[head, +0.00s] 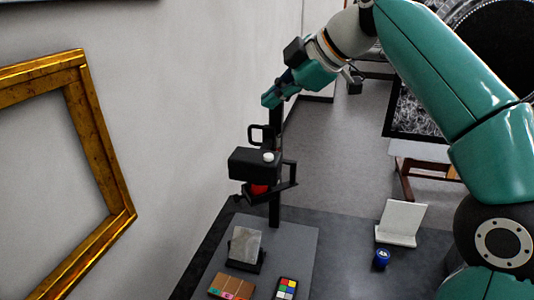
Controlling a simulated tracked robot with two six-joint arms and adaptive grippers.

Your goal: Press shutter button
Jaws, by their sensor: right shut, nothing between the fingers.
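A black camera (254,165) is held on a black upright stand (275,205) over the table. A pale round shutter button (268,157) shows on the top of the camera. A red part shows under the camera body. My right gripper (268,100) is shut and empty. In the picture it is above the camera and apart from the button, with its fingertips pointing down and left. My left gripper is not in view.
On the grey table (300,240) are a small grey plate in a black holder (245,247), a colour card (286,289), a brown block (231,286), a blue jar (382,258) and a white stand (401,222). A gilt frame (122,190) hangs left.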

